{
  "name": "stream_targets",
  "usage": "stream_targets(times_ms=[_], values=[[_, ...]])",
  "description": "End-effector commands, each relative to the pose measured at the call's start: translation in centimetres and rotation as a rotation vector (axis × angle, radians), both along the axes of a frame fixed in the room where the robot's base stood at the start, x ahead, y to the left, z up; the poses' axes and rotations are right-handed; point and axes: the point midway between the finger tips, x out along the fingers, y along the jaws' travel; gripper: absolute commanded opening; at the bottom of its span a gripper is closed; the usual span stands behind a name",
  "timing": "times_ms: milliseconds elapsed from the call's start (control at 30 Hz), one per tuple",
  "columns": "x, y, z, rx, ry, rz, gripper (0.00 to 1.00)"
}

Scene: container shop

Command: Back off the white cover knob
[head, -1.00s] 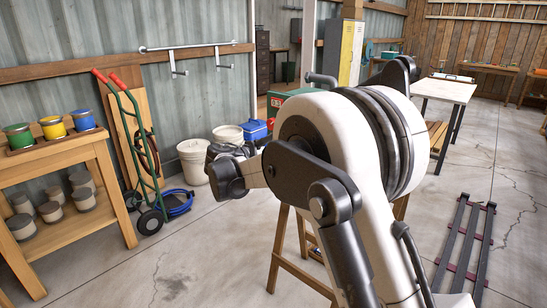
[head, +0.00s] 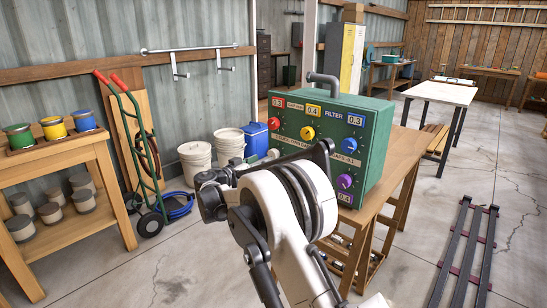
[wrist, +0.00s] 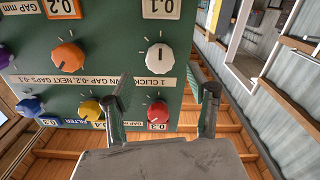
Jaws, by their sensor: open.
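The white knob (wrist: 160,58) is on the green control box (wrist: 110,22), with a dark pointer line on its face. A tag reading 0.1 (wrist: 161,8) is beside it; the wrist picture is upside down. In the wrist view my gripper (wrist: 168,87) is open and empty. Its fingers point toward the box face, one on either side of the red knob (wrist: 158,112), with the white knob beyond the tips and not held. In the head view the green box (head: 375,145) stands on a wooden bench; my arm hides the white knob and the gripper there.
Other knobs are close by: orange (wrist: 68,55), yellow (wrist: 91,112), blue (wrist: 30,107) and purple (head: 345,181). A printed strip (wrist: 95,80) runs between the knob rows. White buckets (head: 194,160) stand behind at left.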

Motion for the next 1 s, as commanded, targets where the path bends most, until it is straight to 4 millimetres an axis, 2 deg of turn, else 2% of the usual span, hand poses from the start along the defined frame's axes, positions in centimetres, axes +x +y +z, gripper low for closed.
stream_targets(times_ms=[200, 400, 833, 1000], values=[[3.2, -2.5, -0.1, 0.0, 0.001, -0.001, 0.53], [5.0, -3.9, -0.1, 0.001, 0.001, 0.0, 0.53], [5.8, -4.4, 0.0, 0.0, 0.0, 0.001, 0.53], [5.8, -4.4, 0.0, 0.0, 0.0, 0.001, 0.32]])
